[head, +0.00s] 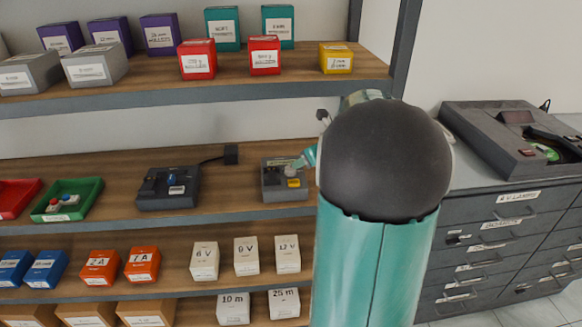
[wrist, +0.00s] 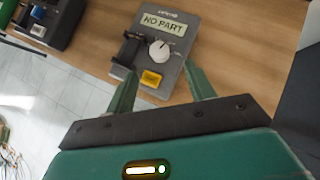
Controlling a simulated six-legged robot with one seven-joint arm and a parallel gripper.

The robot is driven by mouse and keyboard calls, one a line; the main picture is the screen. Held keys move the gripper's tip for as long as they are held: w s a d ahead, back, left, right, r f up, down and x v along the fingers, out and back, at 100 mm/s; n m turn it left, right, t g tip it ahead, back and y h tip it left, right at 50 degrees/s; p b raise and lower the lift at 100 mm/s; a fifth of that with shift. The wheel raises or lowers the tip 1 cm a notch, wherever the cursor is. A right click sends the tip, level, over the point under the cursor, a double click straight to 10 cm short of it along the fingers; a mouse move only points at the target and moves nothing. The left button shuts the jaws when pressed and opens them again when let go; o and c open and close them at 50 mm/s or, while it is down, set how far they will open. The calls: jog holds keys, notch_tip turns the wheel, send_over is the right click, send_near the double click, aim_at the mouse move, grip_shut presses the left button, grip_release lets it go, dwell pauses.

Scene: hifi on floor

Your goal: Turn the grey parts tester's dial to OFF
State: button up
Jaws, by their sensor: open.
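The grey parts tester (head: 272,188) sits on the middle shelf, left of my arm in the head view. In the wrist view the tester (wrist: 176,29) shows a "NO PART" display, a white round dial (wrist: 160,49), a yellow label or button (wrist: 151,79) and a black holder on its left side. The dial's pointer and markings are too small to read. My gripper (wrist: 159,70) is open, its two fingers apart on either side of the tester's near end, with the dial just beyond the fingertips. Contact with the dial cannot be told. In the head view my gripper (head: 303,162) is at the tester.
A darker device (head: 168,190) with a blue part stands left on the same shelf, with a black plug (head: 231,154) behind. Green (head: 88,190) and red (head: 10,203) trays lie further left. A shelf post stands behind my arm; a drawer cabinet (head: 490,230) is at right.

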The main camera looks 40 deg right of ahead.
aim_at(291, 168)
jog(key=x, duration=0.8)
jog(key=shift+w+f, duration=0.25)
jog(key=shift+w, duration=0.05)
jog(key=c, duration=1)
